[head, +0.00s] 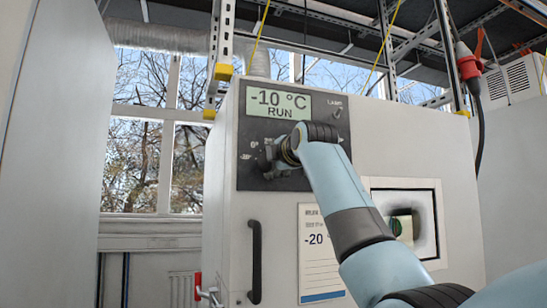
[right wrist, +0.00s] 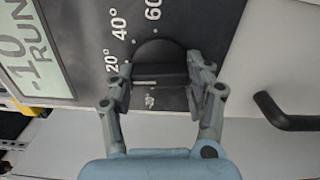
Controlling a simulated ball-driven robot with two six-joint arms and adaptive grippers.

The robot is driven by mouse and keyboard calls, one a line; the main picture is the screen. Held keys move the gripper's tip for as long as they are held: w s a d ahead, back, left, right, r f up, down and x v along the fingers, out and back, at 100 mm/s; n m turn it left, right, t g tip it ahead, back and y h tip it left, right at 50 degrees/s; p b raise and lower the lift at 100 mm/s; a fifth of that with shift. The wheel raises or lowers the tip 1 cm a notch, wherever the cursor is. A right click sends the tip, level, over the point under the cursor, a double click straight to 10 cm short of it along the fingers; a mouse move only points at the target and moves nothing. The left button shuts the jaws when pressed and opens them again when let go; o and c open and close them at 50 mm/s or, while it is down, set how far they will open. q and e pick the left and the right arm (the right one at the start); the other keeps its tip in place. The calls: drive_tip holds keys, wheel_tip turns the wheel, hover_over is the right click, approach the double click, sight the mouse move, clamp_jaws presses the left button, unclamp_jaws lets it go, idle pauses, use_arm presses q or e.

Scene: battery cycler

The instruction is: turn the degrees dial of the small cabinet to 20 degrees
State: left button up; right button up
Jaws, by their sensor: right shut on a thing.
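The small cabinet (head: 390,150) has a dark control panel (head: 315,172) with a display (head: 278,104) reading "-10 °C RUN". The black degrees dial (right wrist: 158,52) shows in the right wrist view, with 20°, 40° and 60° printed beside it. A short pale bar lies across it between the fingers; I cannot tell the exact setting. My right gripper (right wrist: 158,82) is shut on the dial, one finger on each side. In the head view my right gripper (head: 272,158) covers most of the dial; "0°" and a "-" mark show to its left. My left gripper is out of view.
A lamp switch (head: 337,112) sits on the panel's upper right. A card (head: 321,260) reading "-20" hangs below the panel. A black door handle (head: 255,262) stands left of it. A small window (head: 428,225) is right of my arm. A red-handled valve (head: 198,287) is at lower left.

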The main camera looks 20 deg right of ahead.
drive_tip(key=shift+m, duration=0.6)
drive_tip(key=o, duration=1.2)
drive_tip(key=shift+d, duration=0.1)
drive_tip(key=s, duration=1.2)
drive_tip(key=shift+d, duration=0.15)
drive_tip(key=shift+f, duration=0.1)
